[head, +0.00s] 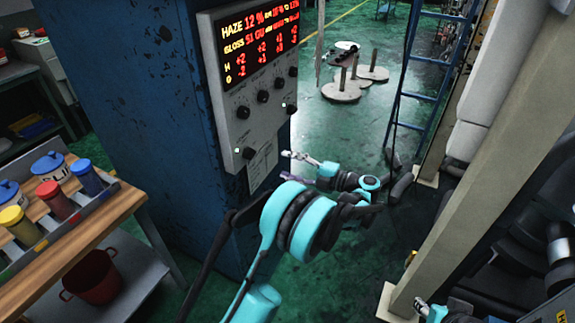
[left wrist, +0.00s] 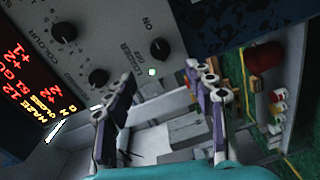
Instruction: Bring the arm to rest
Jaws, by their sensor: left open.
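My left arm reaches up from the bottom of the head view. Its gripper (head: 288,166) is just right of the lower part of the grey control panel (head: 262,138). In the left wrist view, the two fingers of this gripper (left wrist: 166,78) stand wide apart with nothing between them. The panel (left wrist: 125,45) and a dark knob (left wrist: 160,48) show beyond the fingertips. I see no clear contact with the panel. A small teal and white part at the bottom right edge of the head view may be my right gripper (head: 432,312); its jaws cannot be made out.
The panel sits on a blue cabinet (head: 130,90) and has a lit display (head: 262,40). A wooden-topped bench (head: 75,225) with coloured jars stands left, above a red bucket (head: 92,275). A beige post (head: 480,160) and blue ladder (head: 410,90) stand right. Green floor (head: 345,125) lies open between.

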